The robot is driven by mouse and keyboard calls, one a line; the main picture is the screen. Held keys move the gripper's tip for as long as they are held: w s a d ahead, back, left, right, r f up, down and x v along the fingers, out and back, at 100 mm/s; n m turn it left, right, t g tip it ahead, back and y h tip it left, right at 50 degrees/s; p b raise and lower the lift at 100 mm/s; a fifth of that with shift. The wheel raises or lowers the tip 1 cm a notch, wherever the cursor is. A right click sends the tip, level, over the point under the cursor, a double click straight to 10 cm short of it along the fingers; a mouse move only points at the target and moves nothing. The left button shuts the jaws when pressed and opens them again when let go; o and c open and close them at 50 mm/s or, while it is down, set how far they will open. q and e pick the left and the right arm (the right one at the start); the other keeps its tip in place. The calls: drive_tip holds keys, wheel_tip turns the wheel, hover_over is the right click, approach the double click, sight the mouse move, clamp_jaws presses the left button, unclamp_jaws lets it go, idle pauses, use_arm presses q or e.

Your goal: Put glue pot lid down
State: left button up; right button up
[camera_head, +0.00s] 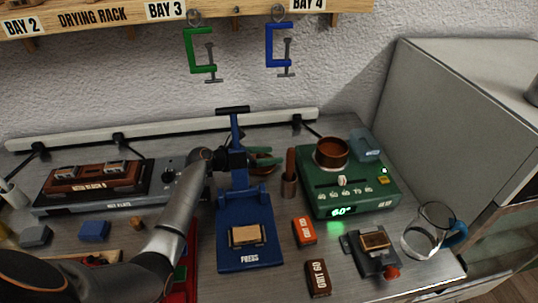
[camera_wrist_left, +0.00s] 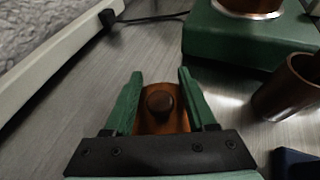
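The glue pot lid (camera_wrist_left: 160,112) is copper-brown with a dark round knob. In the left wrist view it lies between the green fingers of my left gripper (camera_wrist_left: 159,80), which appear to touch it on both sides. In the head view my left gripper (camera_head: 263,160) is behind the blue press, left of the green heater. The lid is mostly hidden there, and I cannot tell whether it touches the table. The glue pot (camera_head: 331,152) sits uncovered on the green heater (camera_head: 347,190), with brown showing inside. My right gripper is not in view.
A brown cup (camera_head: 289,186) with a brown stick stands between my gripper and the heater. The blue press (camera_head: 250,235) is in front. A white rail (camera_head: 160,132) runs along the back. Bare grey table shows around the gripper. A glass jug (camera_head: 427,230) stands at right.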

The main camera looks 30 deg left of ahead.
use_arm(q)
drive_tip(key=shift+r, duration=0.25)
drive_tip(key=shift+s+a+r+p, duration=0.15)
drive_tip(key=shift+s+p, duration=0.1)
drive_tip(key=shift+p, duration=0.2)
drive_tip(key=p+v, duration=0.4)
drive_tip(key=v, duration=0.1)
drive_tip(key=shift+s+r+p, duration=0.15)
drive_tip(key=shift+r+p, duration=0.1)
drive_tip(key=shift+p, duration=0.1)
drive_tip(key=v, duration=0.5)
drive_tip(key=shift+a+f+b, duration=0.2)
drive_tip(key=shift+f+b, duration=0.1)
drive_tip(key=shift+f, duration=0.05)
drive_tip(key=shift+s+a+r, duration=0.15)
drive_tip(key=shift+s+r, duration=0.05)
drive_tip(key=shift+s, duration=0.2)
